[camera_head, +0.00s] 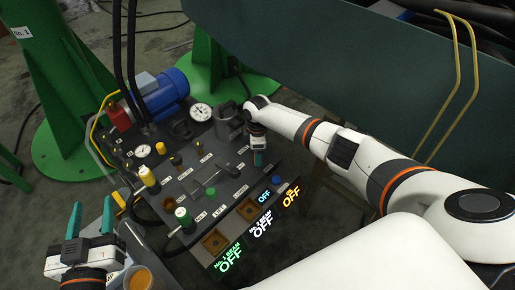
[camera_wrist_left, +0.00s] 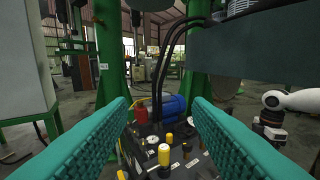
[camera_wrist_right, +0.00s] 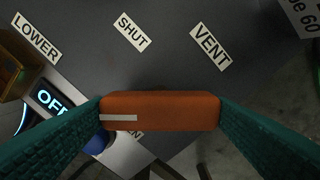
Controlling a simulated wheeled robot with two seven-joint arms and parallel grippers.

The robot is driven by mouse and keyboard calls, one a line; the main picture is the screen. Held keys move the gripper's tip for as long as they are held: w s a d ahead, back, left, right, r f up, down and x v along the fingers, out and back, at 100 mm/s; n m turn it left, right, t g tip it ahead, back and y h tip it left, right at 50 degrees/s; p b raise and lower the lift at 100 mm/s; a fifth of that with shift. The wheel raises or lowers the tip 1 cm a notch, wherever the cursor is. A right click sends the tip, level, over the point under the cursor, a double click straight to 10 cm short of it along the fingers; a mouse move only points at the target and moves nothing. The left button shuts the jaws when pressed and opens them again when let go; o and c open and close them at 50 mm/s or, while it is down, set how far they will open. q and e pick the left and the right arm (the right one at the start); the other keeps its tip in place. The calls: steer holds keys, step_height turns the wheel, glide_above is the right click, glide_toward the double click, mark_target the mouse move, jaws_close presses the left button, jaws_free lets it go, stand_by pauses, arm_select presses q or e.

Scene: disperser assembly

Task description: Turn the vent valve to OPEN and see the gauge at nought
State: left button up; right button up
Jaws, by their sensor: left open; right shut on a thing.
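In the right wrist view, my right gripper (camera_wrist_right: 160,124) is shut on an orange valve handle (camera_wrist_right: 175,105) with a white stripe. The VENT label (camera_wrist_right: 211,46) and SHUT label (camera_wrist_right: 132,30) lie beyond it. A label ending in "EN" is partly hidden below the handle. In the head view, my right gripper (camera_head: 257,158) points down at the panel's right side. A large white gauge (camera_head: 201,112) stands at the panel's back and a smaller gauge (camera_head: 142,150) at its left; their needles are too small to read. My left gripper (camera_head: 92,206) is open and empty, left of the panel.
The dark panel (camera_head: 224,187) carries yellow-topped and green-topped posts, small levers and labels. Lit displays (camera_head: 262,224) along its front edge read OFF. A blue motor (camera_head: 166,92) and black hoses stand at the back left. Green columns (camera_head: 60,85) rise behind.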

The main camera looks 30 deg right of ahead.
steer(key=shift+n, duration=0.9)
steer(key=n, duration=0.2)
steer(key=shift+n, duration=1.5)
arm_select(q)
steer(key=shift+s+a+f+g, duration=0.1)
steer(key=shift+f+g, duration=0.3)
steer(key=shift+f, duration=0.1)
arm_select(e)
steer(key=shift+n, duration=0.9)
steer(key=o, duration=1)
steer(key=shift+r, duration=0.15)
